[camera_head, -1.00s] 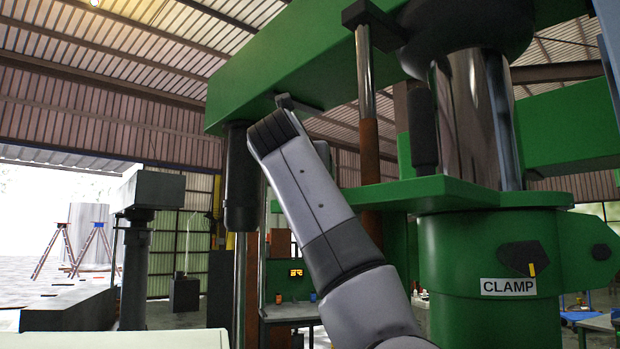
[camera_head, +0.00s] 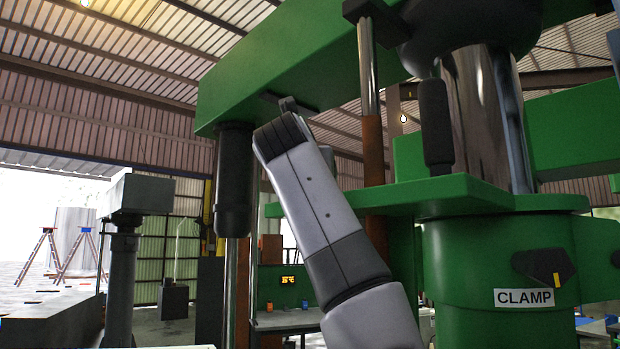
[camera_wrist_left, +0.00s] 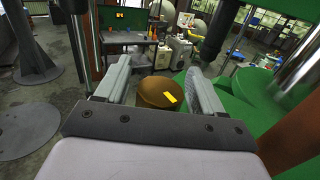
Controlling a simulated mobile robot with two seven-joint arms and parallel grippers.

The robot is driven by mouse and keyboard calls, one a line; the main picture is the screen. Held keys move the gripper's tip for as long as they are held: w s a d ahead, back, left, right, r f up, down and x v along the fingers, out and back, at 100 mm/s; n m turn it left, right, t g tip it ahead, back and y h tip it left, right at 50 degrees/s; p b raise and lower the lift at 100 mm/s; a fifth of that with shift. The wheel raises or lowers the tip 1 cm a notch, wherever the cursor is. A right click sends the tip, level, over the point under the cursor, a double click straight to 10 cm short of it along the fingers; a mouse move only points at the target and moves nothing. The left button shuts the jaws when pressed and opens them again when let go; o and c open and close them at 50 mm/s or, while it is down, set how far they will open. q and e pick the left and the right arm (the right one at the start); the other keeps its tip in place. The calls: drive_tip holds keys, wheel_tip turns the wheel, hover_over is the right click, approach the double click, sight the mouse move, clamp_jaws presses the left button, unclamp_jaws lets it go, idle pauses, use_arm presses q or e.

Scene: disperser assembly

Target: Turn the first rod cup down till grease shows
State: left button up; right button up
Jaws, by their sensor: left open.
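A brown, domed cup (camera_wrist_left: 158,92) with a yellow mark on its top shows in the left wrist view. It lies between the fingers of my left gripper (camera_wrist_left: 155,70) in that view, and the fingers stand apart on either side. I cannot tell whether either finger touches it. In the head view my grey left arm reaches up from the bottom, and the end of it (camera_head: 283,128) is in front of the green press. The fingers are mostly hidden there, and I cannot make out the brown cup. My right gripper is not in view.
The green press has a dark cylinder (camera_head: 233,180), a polished column (camera_head: 480,120) and a green body with a CLAMP label (camera_head: 524,298). A brown post (camera_wrist_left: 292,138) stands close at the right in the wrist view. A bench (camera_head: 285,320) stands behind.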

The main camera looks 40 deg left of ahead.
use_arm(q)
drive_tip(key=c, duration=1)
drive_tip(key=shift+o, duration=0.2)
drive_tip(key=m+t+h, duration=0.1)
drive_tip(key=m+h, duration=0.1)
drive_tip(key=m+t+h, duration=0.1)
drive_tip(key=h, duration=0.2)
drive_tip(key=m+t+h, duration=0.1)
drive_tip(key=m+h, duration=0.1)
drive_tip(key=h, duration=0.1)
drive_tip(key=shift+d+r+m, duration=0.1)
drive_tip(key=shift+d+m, duration=0.2)
drive_tip(key=shift+d+m+g+h, duration=0.15)
drive_tip(key=shift+m+h, duration=0.7)
drive_tip(key=shift+h, duration=0.5)
drive_tip(key=shift+d+m+g+h, duration=0.2)
drive_tip(key=shift+m+h, duration=0.7)
drive_tip(key=shift+h, duration=0.5)
drive_tip(key=shift+d+m+g+h, duration=0.15)
drive_tip(key=shift+m+h, duration=0.7)
drive_tip(key=shift+h, duration=0.5)
drive_tip(key=shift+w, duration=0.1)
drive_tip(key=o, duration=1)
drive_tip(key=shift+c, duration=0.2)
